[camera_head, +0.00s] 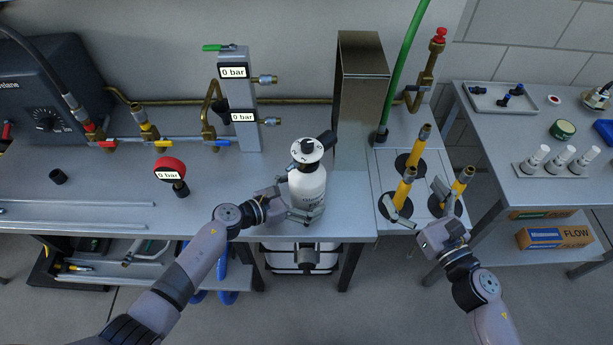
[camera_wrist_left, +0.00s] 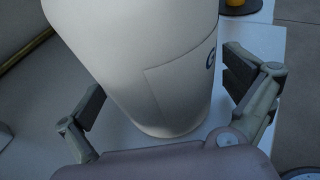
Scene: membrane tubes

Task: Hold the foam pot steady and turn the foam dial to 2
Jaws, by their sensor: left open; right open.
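The foam pot (camera_head: 308,187) is a white bottle standing upright near the front edge of the bench. The foam dial (camera_head: 307,150) is the white round top with dark markings; its setting is too small to read. My left gripper (camera_head: 296,201) is open, with its fingers on either side of the pot's lower body. In the left wrist view the pot (camera_wrist_left: 150,60) fills the space between the two open fingers, with gaps visible beside it. My right gripper (camera_head: 426,216) is open and empty, to the right of the pot, near the yellow tubes.
Yellow membrane tubes (camera_head: 404,188) stand in black holders right of the pot. A tall metal box (camera_head: 361,95) and a gauge column (camera_head: 238,100) stand behind. A red-capped gauge (camera_head: 170,171) is to the left. A side table (camera_head: 540,135) holds white bottles.

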